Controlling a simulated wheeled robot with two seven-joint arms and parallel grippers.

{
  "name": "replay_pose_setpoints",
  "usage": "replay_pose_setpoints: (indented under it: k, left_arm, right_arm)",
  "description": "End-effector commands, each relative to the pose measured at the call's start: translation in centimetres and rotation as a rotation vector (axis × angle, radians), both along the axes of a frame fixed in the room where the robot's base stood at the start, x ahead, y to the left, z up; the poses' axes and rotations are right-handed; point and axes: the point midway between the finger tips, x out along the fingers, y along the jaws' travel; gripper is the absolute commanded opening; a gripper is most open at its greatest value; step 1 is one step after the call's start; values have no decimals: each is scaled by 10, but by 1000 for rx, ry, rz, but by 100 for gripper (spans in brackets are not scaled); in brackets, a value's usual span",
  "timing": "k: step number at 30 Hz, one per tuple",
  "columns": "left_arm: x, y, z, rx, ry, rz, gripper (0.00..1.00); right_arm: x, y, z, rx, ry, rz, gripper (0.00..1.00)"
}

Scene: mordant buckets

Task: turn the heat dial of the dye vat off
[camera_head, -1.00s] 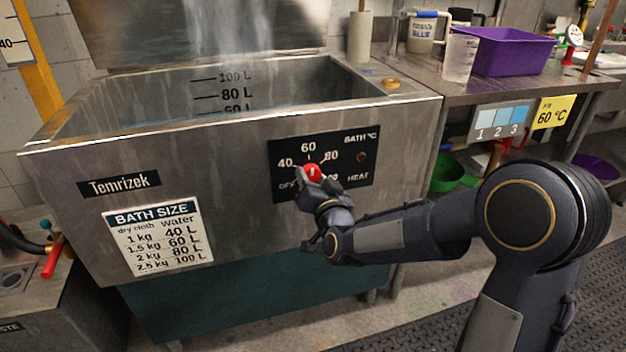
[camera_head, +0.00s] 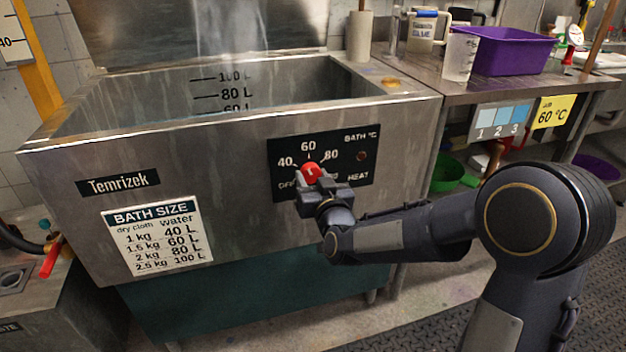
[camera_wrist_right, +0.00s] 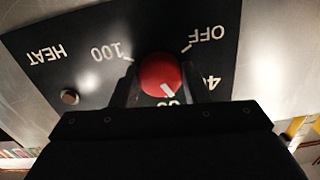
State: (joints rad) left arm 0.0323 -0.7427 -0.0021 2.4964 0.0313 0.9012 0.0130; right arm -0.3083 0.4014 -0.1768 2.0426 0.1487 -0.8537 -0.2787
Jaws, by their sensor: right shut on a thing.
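The dye vat (camera_head: 230,150) is a steel tub with a black dial panel (camera_head: 350,143) on its front. The red heat dial (camera_head: 309,172) sits on the panel, its scale marked OFF, 40, 60, 80 and 100. My right gripper (camera_head: 316,181) is shut on the dial, with one finger on each side. The right wrist view shows the panel upside down, with the red dial (camera_wrist_right: 160,74) between my fingers (camera_wrist_right: 166,88). Its white mark points towards the partly hidden 60, away from OFF. My left gripper is not in view.
A small round lamp (camera_head: 361,156) on the panel looks dark. A bath size chart (camera_head: 157,234) is on the vat front. A steel table (camera_head: 425,80) at the right holds a purple bin (camera_head: 515,52) and jugs. A red-handled valve (camera_head: 51,259) is at the lower left.

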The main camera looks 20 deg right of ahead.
Motion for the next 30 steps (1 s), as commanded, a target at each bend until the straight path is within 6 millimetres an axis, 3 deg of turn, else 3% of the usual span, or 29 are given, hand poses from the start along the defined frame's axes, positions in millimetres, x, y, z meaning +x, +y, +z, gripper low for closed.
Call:
replay_pose_setpoints:
  k: [30]
  left_arm:
    - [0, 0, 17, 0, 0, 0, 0]
  right_arm:
    - [0, -2, 2, -968, -33, 0, 19]
